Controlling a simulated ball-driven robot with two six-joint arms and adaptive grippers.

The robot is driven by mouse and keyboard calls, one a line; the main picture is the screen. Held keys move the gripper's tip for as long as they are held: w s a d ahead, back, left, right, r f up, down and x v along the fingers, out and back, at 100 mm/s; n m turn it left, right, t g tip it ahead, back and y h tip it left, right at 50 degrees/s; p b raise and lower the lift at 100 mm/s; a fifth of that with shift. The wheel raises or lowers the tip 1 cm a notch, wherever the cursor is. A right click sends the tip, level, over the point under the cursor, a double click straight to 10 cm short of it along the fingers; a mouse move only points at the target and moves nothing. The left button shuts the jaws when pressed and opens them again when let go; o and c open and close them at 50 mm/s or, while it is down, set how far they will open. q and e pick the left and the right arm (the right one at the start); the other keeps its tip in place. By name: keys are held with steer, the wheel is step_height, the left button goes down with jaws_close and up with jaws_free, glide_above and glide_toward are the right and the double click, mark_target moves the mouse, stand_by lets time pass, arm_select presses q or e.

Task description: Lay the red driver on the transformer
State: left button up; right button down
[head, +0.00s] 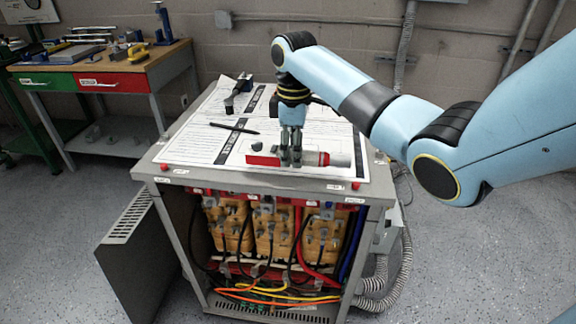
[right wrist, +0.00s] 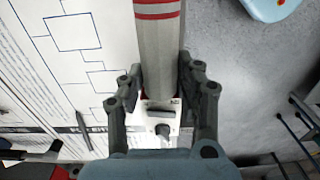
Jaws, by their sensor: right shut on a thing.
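The red driver (head: 323,158) is a grey cylinder with red bands, lying level at the front of the transformer's top (head: 195,172). My right gripper (head: 291,163) points straight down and is shut around its middle. In the right wrist view the driver (right wrist: 158,50) runs up the picture between the two fingers (right wrist: 162,100), with red and white stripes near the top edge. A small pale block with a knob shows between the fingers. The driver looks very close to the top, but I cannot tell whether it touches. My left gripper is not in view.
Printed sheets (head: 200,150) cover the top, with a black pen (head: 234,128) and a dark tool (head: 240,88) on them. Red caps sit at the front corners. An open door (head: 140,255) hangs at the lower left. A workbench (head: 105,65) with tools stands behind left.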

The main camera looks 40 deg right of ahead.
mark_target(289, 178)
steer(key=shift+w+a+f, duration=0.2)
steer(key=shift+w+f, duration=0.2)
steer(key=shift+w, duration=0.15)
steer(key=shift+s+f, duration=0.15)
steer(key=shift+f, duration=1.75)
steer(key=c, duration=0.9)
jaws_free()
steer(key=shift+r, duration=0.1)
step_height(289, 178, up, 12)
steer(key=shift+d+f, duration=0.1)
steer(key=shift+f, duration=0.1)
